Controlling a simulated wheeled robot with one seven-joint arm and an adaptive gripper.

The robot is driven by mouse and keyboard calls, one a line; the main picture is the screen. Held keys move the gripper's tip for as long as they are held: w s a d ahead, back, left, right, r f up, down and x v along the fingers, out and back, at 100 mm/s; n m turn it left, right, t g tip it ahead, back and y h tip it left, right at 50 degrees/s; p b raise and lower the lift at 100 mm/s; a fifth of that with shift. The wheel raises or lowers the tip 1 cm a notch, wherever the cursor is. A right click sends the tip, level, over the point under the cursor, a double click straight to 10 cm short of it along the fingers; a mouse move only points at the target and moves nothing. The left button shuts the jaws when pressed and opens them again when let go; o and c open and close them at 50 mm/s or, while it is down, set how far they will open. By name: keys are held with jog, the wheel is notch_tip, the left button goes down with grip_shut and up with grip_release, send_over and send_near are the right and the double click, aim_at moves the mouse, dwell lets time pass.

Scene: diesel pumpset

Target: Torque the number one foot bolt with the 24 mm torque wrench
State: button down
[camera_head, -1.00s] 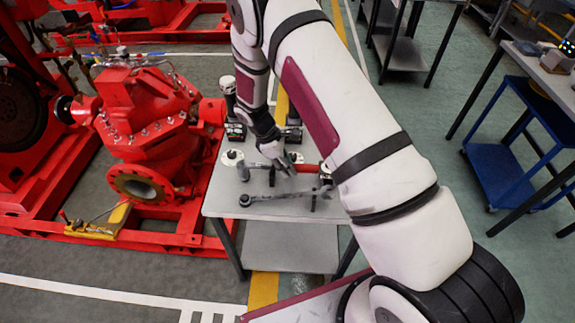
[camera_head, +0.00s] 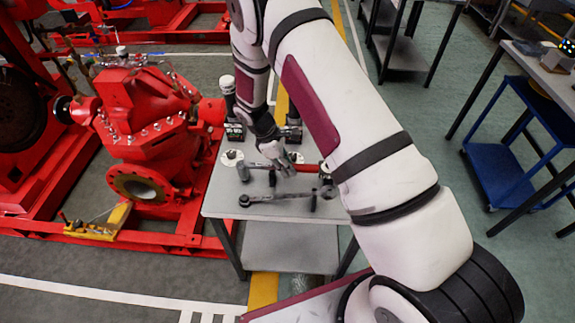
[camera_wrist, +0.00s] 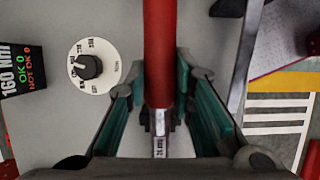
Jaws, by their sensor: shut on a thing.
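The 24 mm torque wrench has a red handle (camera_wrist: 160,55), and a "24 mm" label shows on its metal shaft in the wrist view. In the head view its red handle (camera_head: 308,168) lies across the table, low over the top. My gripper (camera_head: 285,169) is shut around the wrench; in the wrist view its green-lined fingers (camera_wrist: 160,115) sit on both sides of the handle. The red pumpset (camera_head: 150,115) stands left of the table. I cannot make out the number one foot bolt.
The grey table (camera_head: 225,208) also holds another dark wrench (camera_head: 275,200) at its front. A dial (camera_wrist: 93,66) and a display reading 160 Nm (camera_wrist: 20,70) are beside the handle. A blue trolley (camera_head: 520,185) stands far right. The floor in front is clear.

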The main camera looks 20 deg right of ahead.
jog(key=shift+f+b, duration=0.35)
jog(key=shift+f, duration=0.65)
jog(key=c, duration=1.3)
grip_release()
jog(key=v, duration=1.2)
jog(key=shift+w, duration=0.1)
jog(key=s+d+r+m+t+y, duration=0.1)
jog(key=s+d+r+m+t, duration=0.3)
jog(key=r, duration=0.8)
jog(key=s+a+r+m+g+y, duration=0.1)
jog(key=s+r+m, duration=0.3)
jog(key=r, duration=0.8)
jog(key=s+r+m+t+y, duration=0.1)
jog(key=s+r, duration=0.3)
jog(key=s, duration=0.6)
jog(key=s+r+m+t+y, duration=0.1)
jog(key=s+r+m+t, duration=0.2)
jog(key=s, duration=0.6)
jog(key=shift+s+d+r+m, duration=0.4)
jog(key=shift+d+r+m, duration=0.05)
jog(key=shift+r+m, duration=0.25)
